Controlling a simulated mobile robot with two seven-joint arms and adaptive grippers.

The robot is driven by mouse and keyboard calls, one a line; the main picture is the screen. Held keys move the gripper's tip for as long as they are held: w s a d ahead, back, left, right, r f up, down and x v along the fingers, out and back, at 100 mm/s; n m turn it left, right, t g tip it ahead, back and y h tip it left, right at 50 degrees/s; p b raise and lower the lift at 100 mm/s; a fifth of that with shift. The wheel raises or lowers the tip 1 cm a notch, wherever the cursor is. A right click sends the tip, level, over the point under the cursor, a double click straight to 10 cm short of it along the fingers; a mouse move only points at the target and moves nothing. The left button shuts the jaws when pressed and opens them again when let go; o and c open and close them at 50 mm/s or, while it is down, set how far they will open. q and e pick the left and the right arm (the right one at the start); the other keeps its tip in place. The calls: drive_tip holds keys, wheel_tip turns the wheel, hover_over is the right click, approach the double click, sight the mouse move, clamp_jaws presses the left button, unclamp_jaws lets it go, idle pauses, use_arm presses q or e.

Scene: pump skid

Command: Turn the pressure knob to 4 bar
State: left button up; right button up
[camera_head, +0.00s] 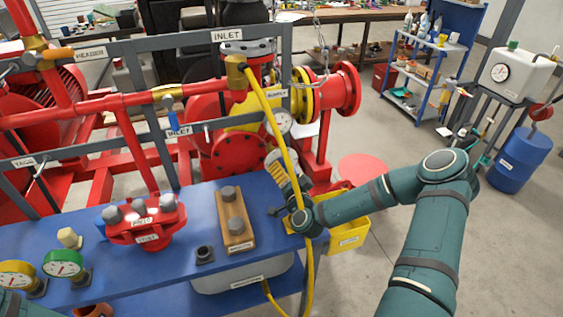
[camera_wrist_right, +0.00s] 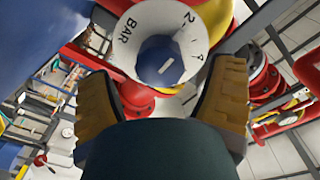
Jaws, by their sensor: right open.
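The pressure knob is a blue round knob (camera_wrist_right: 160,68) with a short slanted white mark, at the centre of a white dial (camera_wrist_right: 150,22) marked BAR in the right wrist view. A 2 and other partly readable figures show on the dial; the 4 cannot be made out. My right gripper (camera_wrist_right: 165,85) is open, one yellow-brown finger on either side of the knob and nearer the camera; contact cannot be told. In the head view my right gripper (camera_head: 283,180) is at the dial (camera_head: 274,157) beyond the blue bench. My left gripper is out of view.
A yellow hose (camera_head: 272,120) runs down past my right gripper. The blue bench (camera_head: 170,270) holds a red flanged part (camera_head: 146,222), a wooden block with bolts (camera_head: 235,220) and gauges (camera_head: 63,264). A yellow bin (camera_head: 347,238) stands beside it. Grey rails frame the red pump.

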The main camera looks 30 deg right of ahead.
sight(281, 161)
drive_tip(key=shift+x, duration=2.7)
drive_tip(key=c, duration=1.3)
